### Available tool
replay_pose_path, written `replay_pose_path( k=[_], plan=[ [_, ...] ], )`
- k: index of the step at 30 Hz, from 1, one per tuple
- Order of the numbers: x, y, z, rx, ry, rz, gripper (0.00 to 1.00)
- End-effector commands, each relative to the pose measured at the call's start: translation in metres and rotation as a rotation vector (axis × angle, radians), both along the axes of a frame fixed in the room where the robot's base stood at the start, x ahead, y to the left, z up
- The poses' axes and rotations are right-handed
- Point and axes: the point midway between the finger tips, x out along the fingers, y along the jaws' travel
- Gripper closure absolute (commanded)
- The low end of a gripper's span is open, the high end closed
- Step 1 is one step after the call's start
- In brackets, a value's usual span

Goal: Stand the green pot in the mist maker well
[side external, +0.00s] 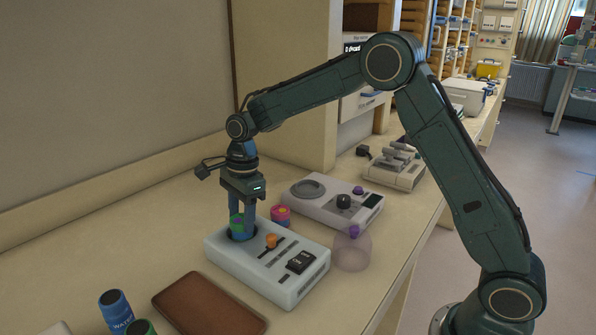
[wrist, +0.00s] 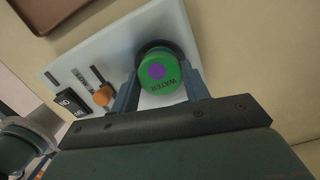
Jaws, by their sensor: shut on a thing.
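The green pot (side external: 237,226) has a purple dot on its lid, and the wrist view shows it from above with the word WATER (wrist: 160,73). My gripper (side external: 243,222) is shut on the pot, with one finger on each side. The mist maker (side external: 222,250) is a white box with an orange knob and a black switch. The pot is upright over the dark-rimmed well (wrist: 147,46) at one end of the box, and its lower part looks to be within the rim. Whether its base touches the well floor is hidden.
A pink pot (side external: 281,215) stands close behind the box. A clear dome with a purple knob (side external: 353,252) is at its right. A second device with a round plate (side external: 308,189) lies behind. A brown tray (side external: 208,304) and a blue WATER pot (side external: 116,310) are in front.

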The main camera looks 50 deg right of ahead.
Motion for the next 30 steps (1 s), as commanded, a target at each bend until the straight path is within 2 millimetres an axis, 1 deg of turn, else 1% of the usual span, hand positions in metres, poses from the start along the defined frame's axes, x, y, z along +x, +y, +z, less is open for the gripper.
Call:
replay_pose_path(
  k=[11,12,13,14,23,30],
  plan=[
    [-0.0002,0.0001,-0.0055,0.0,0.001,0.0,0.77],
    [-0.0001,0.0001,-0.0057,0.0,0.0,0.0,0.52],
    [0.0,0.0001,-0.0056,0.0,0.0,0.0,0.46],
    [0.0,0.0001,-0.0055,0.0,0.0,0.0,0.45],
    [0.0,0.0,-0.005,0.0,0.0,0.0,0.45],
    [0.0006,-0.001,0.0041,0.0,-0.003,0.0,0.45]
  ],
)
